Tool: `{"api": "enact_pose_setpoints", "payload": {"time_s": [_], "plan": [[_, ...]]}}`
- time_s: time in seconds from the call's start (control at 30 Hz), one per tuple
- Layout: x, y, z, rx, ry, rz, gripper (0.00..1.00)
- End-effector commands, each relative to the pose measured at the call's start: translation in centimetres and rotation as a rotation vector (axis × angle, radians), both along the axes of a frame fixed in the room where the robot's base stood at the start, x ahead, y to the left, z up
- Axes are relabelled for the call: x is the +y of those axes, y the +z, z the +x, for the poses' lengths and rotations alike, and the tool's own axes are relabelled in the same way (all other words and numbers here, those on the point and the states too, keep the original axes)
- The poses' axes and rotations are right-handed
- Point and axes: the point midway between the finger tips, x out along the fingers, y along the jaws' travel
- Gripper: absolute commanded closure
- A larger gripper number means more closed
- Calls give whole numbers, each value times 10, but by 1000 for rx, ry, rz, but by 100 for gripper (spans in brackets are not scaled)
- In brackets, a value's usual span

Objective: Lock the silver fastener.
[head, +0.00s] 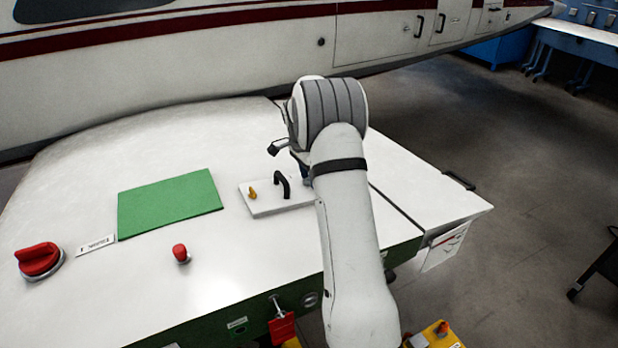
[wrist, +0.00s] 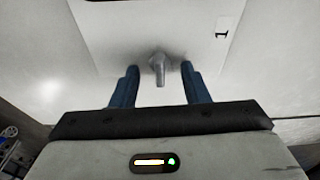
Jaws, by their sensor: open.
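The silver fastener (wrist: 160,66) shows in the wrist view as a small grey knob with a lever pointing toward my gripper. It sits on a pale panel (wrist: 110,28) marked with a "1". My gripper (wrist: 158,72) has its two blue fingers apart, one on each side of the fastener's lever. I cannot tell whether either finger touches it; gaps show on both sides. In the head view my arm hides the fastener and most of the gripper. A white plate (head: 265,208) with a yellow fastener and a black handle shows left of my arm.
The white stand top holds a green mat (head: 168,202), a large red knob (head: 39,260) and a small red knob (head: 181,253). A yellow fastener (head: 252,192) and black handle (head: 282,185) stand close to my wrist. An aircraft body (head: 200,60) rises behind.

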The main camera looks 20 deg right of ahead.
Motion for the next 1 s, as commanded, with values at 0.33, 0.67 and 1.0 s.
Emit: {"api": "enact_pose_setpoints", "payload": {"time_s": [0.33,0.67,1.0], "plan": [[-3,28,2,-2,-1,-1,59],[-6,49,4,-1,0,0,59],[-6,48,4,0,0,0,59]]}}
